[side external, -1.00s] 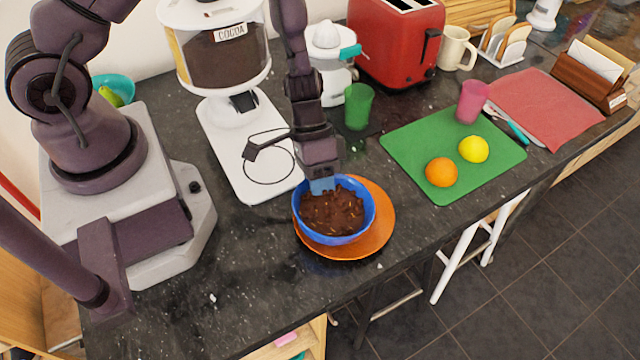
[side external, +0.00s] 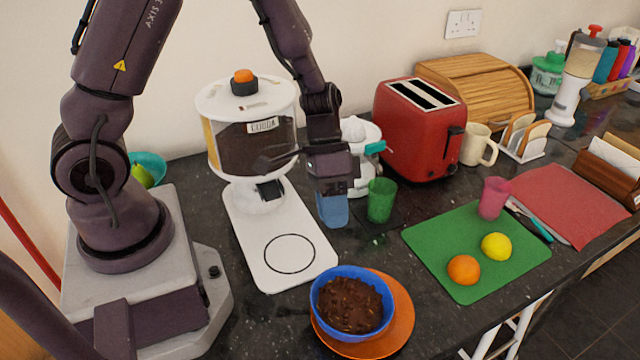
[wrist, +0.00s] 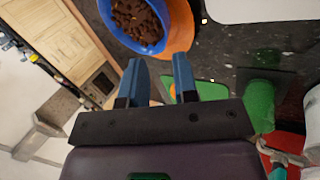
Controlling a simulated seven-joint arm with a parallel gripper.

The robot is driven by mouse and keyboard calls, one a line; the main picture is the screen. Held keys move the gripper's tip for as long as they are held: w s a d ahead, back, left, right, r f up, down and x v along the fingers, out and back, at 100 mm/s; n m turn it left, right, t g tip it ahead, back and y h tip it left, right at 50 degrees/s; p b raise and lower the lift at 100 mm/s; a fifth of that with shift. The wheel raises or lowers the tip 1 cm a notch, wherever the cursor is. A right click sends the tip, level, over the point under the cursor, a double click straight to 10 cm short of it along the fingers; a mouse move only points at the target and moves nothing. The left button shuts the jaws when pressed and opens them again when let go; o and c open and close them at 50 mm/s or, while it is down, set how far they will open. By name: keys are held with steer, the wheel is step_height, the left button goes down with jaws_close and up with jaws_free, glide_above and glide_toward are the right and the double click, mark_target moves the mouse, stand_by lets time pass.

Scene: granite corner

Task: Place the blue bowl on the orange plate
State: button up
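The blue bowl (side external: 318,291), holding brown food with small orange bits, sits upright on the orange plate (side external: 402,318) near the counter's front edge. The bowl is off-centre toward the plate's upper left, with orange showing on the right and below. My gripper (side external: 333,215) is above and behind the bowl, apart from it, beside the green cup. In the wrist view its two blue fingers (wrist: 158,62) stand apart with nothing between them. The bowl (wrist: 172,55) is partly cut off at the top there, with the plate (wrist: 180,28) beside it.
The cocoa dispenser (side external: 247,125) stands left of my gripper. The green cup (side external: 381,200), white juicer (side external: 362,135) and red toaster (side external: 420,128) are close on its right. A green board (side external: 440,240) with an orange and a lemon lies right of the plate.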

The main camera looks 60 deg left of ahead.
steer(key=s+a+r+t+y, duration=0.1)
steer(key=s+r+t+y, duration=0.1)
steer(key=r, duration=0.5)
steer(key=s+a+r+n+t+y, duration=0.1)
steer(key=s+r, duration=0.3)
steer(key=r, duration=0.4)
steer(key=s+a+r+n+t+y, duration=0.1)
steer(key=s+a+r+t+y, duration=0.1)
steer(key=r, duration=0.5)
steer(key=shift+s+a+r+t+y, duration=0.2)
steer(key=shift+s+a+t+y, duration=0.25)
steer(key=shift+s+t, duration=0.55)
